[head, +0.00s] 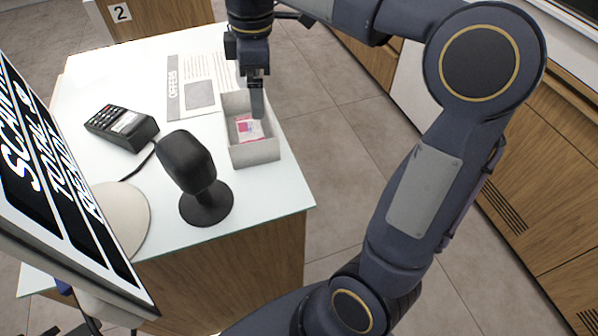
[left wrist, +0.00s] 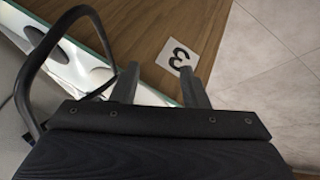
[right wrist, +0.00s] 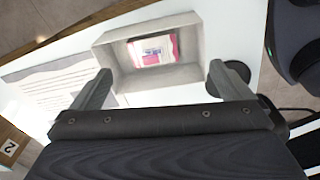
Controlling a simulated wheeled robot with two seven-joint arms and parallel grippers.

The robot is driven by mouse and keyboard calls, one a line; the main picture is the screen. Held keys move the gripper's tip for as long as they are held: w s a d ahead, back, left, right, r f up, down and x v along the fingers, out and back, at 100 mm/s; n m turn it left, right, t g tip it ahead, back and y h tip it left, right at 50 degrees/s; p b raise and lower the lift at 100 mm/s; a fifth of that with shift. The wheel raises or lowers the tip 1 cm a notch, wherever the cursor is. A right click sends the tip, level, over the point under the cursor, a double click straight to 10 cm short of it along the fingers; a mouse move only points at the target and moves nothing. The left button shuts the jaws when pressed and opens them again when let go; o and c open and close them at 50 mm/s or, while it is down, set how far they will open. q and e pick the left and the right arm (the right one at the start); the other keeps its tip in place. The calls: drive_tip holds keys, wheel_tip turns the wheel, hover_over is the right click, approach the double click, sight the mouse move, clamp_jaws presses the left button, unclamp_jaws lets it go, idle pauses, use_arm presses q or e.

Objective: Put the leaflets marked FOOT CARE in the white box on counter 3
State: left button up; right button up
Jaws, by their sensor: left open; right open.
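A white open-topped box (head: 254,154) stands on the right edge of the white counter top (head: 256,200). A pink-and-white leaflet (head: 247,129) lies inside it, and it also shows in the right wrist view (right wrist: 150,50); its print is too small to read. My right gripper (head: 257,100) is over the far part of the box, pointing down. In the right wrist view its fingers (right wrist: 160,92) are wide apart with nothing between them. My left gripper (left wrist: 158,85) is open and empty beside a wooden counter front with a sign reading 3 (left wrist: 178,60).
A card terminal (head: 122,127), a black scanner on a stand (head: 190,170) and a tilted screen (head: 55,170) crowd the counter's left half. A printed OFFERS sheet (head: 200,85) lies flat behind the box. Counter 2's sign (head: 120,13) shows at the back.

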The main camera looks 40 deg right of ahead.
drive_tip(key=s+f+m+t+y, duration=0.1)
drive_tip(key=s+f+m, duration=0.3)
drive_tip(key=s, duration=0.2)
drive_tip(key=s+a+f+m+t+y, duration=0.1)
drive_tip(key=s+f+m+t, duration=0.1)
drive_tip(key=s+f+m, duration=0.2)
drive_tip(key=s+a+f+m+t+y, duration=0.1)
drive_tip(key=s+f+m, duration=0.3)
drive_tip(key=s, duration=0.6)
drive_tip(key=shift+s+m+t, duration=0.1)
drive_tip(key=shift+m+t, duration=0.5)
drive_tip(key=shift+m, duration=0.6)
drive_tip(key=shift+r, duration=0.2)
